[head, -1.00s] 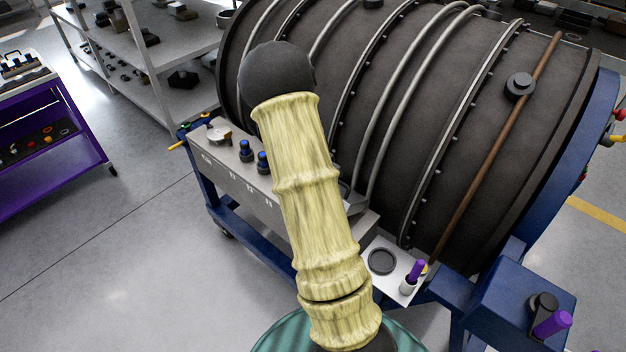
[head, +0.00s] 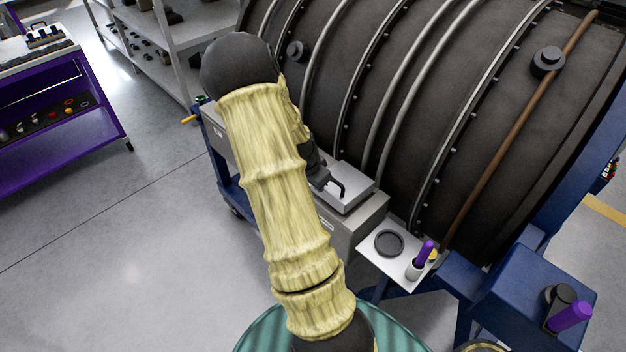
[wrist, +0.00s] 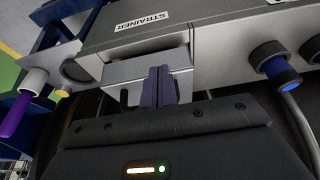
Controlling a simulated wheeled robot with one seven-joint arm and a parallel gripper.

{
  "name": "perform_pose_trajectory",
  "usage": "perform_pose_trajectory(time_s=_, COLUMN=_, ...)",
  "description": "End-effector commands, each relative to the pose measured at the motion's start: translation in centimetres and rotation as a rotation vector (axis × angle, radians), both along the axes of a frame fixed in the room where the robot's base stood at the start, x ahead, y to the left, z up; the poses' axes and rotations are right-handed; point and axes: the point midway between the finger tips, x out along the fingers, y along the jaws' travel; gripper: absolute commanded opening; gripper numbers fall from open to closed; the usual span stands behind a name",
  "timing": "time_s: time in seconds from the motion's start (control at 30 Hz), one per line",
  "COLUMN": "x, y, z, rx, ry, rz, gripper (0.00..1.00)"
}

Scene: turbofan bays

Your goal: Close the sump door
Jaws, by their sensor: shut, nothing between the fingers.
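A light grey panel with a black bar handle (head: 337,187) sits on top of a grey box (head: 350,230) beside the dark engine casing in the head view; it looks like the sump door, but I cannot tell its angle. In the wrist view a grey housing carries a STRAINER label (wrist: 142,24). A lighter grey block (wrist: 118,72) with a small dark handle end lies beside it. My gripper (wrist: 158,72) is shut and empty, its fingertips in front of this block. I cannot tell whether they touch it. In the head view my arm hides the fingertips.
A white tray (head: 372,256) with a black ring and a purple-handled tool in a cup stands right of the box. A blue-ended fitting (wrist: 280,70) with a hose is at right in the wrist view. The floor (head: 110,230) at left is clear.

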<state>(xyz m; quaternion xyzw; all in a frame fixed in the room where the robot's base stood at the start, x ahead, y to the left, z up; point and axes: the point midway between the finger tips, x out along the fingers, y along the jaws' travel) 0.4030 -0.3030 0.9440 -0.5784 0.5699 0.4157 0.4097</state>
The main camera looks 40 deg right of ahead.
Motion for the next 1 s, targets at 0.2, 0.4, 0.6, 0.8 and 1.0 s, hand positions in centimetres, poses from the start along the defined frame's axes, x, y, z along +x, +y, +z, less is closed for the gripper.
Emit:
perform_pose_trajectory(time_s=0.2, x=-0.4, y=0.3, z=-1.9, rx=0.0, ry=0.001, rz=-0.011, gripper=0.0)
perform_pose_trajectory(time_s=0.4, x=-0.5, y=0.5, z=-2.4, rx=0.002, ry=0.003, rz=-0.013, gripper=0.0)
perform_pose_trajectory(time_s=0.6, x=-0.4, y=0.5, z=-2.3, rx=0.001, ry=0.002, rz=-0.012, gripper=0.0)
perform_pose_trajectory(time_s=0.8, x=-0.4, y=0.5, z=-2.3, rx=0.0, ry=0.001, rz=-0.012, gripper=0.0)
perform_pose_trajectory(time_s=1.0, x=-0.4, y=1.3, z=-1.9, rx=0.001, ry=0.001, rz=-0.013, gripper=0.0)
